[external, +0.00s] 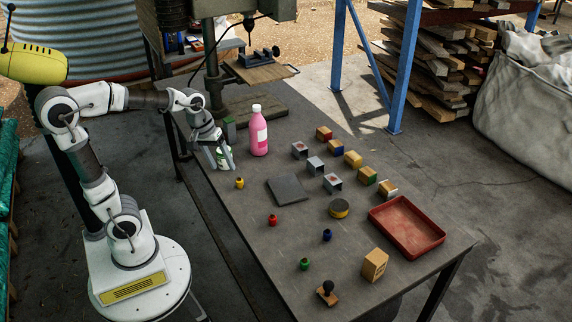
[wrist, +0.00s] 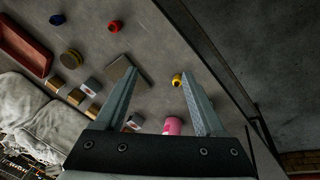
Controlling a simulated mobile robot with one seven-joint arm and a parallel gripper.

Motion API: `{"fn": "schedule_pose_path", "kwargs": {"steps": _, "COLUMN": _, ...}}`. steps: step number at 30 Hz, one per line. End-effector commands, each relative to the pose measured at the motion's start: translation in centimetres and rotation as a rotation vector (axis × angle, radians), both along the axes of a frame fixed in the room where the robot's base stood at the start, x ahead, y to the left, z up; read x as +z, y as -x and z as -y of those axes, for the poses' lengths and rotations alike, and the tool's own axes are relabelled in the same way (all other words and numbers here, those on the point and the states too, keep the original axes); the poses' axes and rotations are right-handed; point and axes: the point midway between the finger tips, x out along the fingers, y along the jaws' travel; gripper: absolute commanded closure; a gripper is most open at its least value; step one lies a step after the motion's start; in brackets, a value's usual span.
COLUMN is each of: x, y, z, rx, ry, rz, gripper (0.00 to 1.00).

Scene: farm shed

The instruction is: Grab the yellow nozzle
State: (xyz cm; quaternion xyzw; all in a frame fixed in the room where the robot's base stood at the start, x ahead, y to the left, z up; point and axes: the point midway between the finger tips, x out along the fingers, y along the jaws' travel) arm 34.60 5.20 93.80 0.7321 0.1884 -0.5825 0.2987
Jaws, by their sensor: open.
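The yellow nozzle (external: 239,183) stands on the grey workbench near its left edge, in front of my gripper (external: 219,160). In the wrist view the yellow nozzle (wrist: 176,79) shows beside the tip of the right finger, towards the inner side. My gripper (wrist: 151,78) is open, with nothing held between its fingers. It points down over the bench, apart from the nozzle as far as I can tell.
A pink bottle (external: 259,135) stands just behind the gripper area. A dark square plate (external: 286,191) lies right of the nozzle. Red (external: 272,220), blue (external: 327,235) and green (external: 304,264) nozzles stand nearer the front. Several small blocks and a red tray (external: 407,250) are further right.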

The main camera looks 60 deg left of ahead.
Motion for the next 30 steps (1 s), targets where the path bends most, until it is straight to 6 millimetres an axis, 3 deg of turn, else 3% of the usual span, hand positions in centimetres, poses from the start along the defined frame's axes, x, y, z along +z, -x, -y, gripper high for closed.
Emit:
{"fn": "schedule_pose_path", "kwargs": {"steps": 1, "x": 1.0, "y": -1.1, "z": -0.8, "rx": 0.07, "ry": 0.016, "rz": -0.035, "gripper": 0.29}}
{"fn": "schedule_pose_path", "kwargs": {"steps": 9, "x": 1.1, "y": -5.7, "z": -5.6, "rx": 0.453, "ry": 0.055, "rz": -0.179, "gripper": 0.29}}
{"fn": "schedule_pose_path", "kwargs": {"steps": 15, "x": 0.3, "y": -7.8, "z": -8.6, "rx": 0.673, "ry": 0.04, "rz": -0.246, "gripper": 0.29}}
{"fn": "schedule_pose_path", "kwargs": {"steps": 20, "x": -0.3, "y": -8.4, "z": -9.8, "rx": 0.756, "ry": 0.03, "rz": -0.267, "gripper": 0.29}}
{"fn": "schedule_pose_path", "kwargs": {"steps": 25, "x": -2.3, "y": -8.5, "z": -10.0, "rx": 0.772, "ry": 0.028, "rz": -0.273, "gripper": 0.29}}
{"fn": "schedule_pose_path", "kwargs": {"steps": 30, "x": -6.1, "y": -8.4, "z": -10.0, "rx": 0.771, "ry": 0.028, "rz": -0.273, "gripper": 0.29}}
